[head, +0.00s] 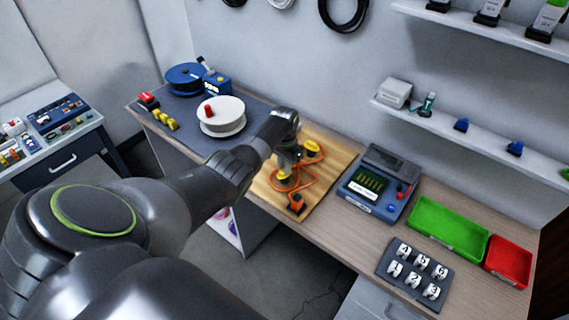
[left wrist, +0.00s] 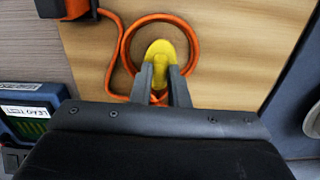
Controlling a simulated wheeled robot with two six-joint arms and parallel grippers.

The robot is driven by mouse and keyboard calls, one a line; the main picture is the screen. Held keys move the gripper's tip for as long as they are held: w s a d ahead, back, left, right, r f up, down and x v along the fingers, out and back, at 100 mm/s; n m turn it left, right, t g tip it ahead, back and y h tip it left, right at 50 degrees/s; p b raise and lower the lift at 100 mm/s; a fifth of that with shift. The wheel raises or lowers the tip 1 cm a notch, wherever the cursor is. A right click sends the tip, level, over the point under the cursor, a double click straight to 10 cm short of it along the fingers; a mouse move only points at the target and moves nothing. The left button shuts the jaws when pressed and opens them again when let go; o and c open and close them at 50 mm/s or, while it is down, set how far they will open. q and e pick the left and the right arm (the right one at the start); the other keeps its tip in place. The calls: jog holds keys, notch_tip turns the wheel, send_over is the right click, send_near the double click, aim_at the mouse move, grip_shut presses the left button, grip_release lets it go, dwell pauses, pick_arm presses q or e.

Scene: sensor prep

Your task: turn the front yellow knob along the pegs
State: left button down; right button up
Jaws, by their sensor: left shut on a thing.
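A wooden board (head: 322,190) lies on the bench with an orange cable (head: 305,181) laid in loops over it. The front yellow knob (head: 283,176) stands on the board, partly hidden by my left gripper (head: 286,164). In the left wrist view the yellow knob (left wrist: 161,50) sits between the two fingers of my left gripper (left wrist: 161,76), which is shut on it. The orange cable (left wrist: 126,50) curves around the knob there. A second yellow knob (head: 313,147) stands farther back. An orange block (head: 296,204) is at the cable's near end. My right gripper is not in view.
A blue tester (head: 375,187) stands right of the board, with a green tray (head: 449,226), a red tray (head: 509,262) and a rack of numbered white pieces (head: 415,272) beyond. A white spool (head: 222,114) and blue spool (head: 186,77) stand on the left.

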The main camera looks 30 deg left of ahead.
pick_arm(q)
jog(key=shift+w+r+n, duration=0.1)
jog(key=shift+n, duration=0.3)
jog(key=c, duration=1.4)
grip_release()
jog(key=shift+r, duration=0.6)
notch_tip(320, 180, up, 16)
jog(key=b, duration=0.2)
